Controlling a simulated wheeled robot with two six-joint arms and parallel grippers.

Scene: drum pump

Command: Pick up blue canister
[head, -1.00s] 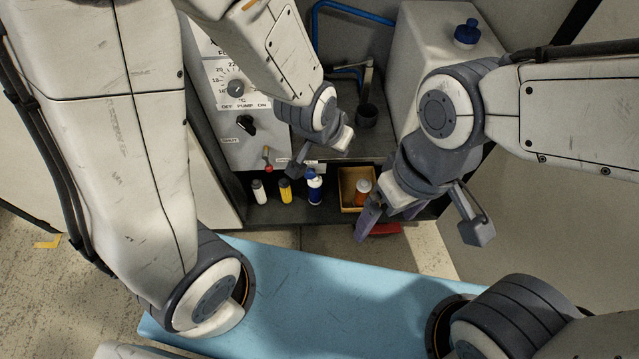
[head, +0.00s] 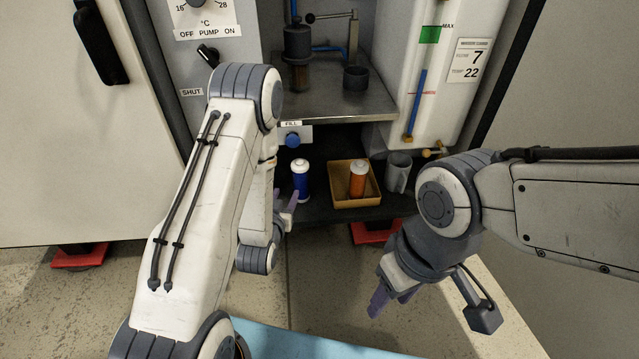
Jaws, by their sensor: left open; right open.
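The blue canister (head: 300,182) with a white cap stands upright on the dark lower shelf, in the middle of the head view. My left gripper (head: 285,205) is open, with its purple fingers just left of and near the canister's lower part; I cannot tell whether they touch it. Part of that gripper is hidden behind my own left arm. My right gripper (head: 388,297) is open and empty, out in front of the shelf and well to the right of the canister.
A yellow tray (head: 345,202) with an orange canister (head: 358,179) stands just right of the blue one. A grey mug (head: 398,172) is further right. The metal worktop (head: 345,105) overhangs the shelf, with a blue knob (head: 292,140) below its edge.

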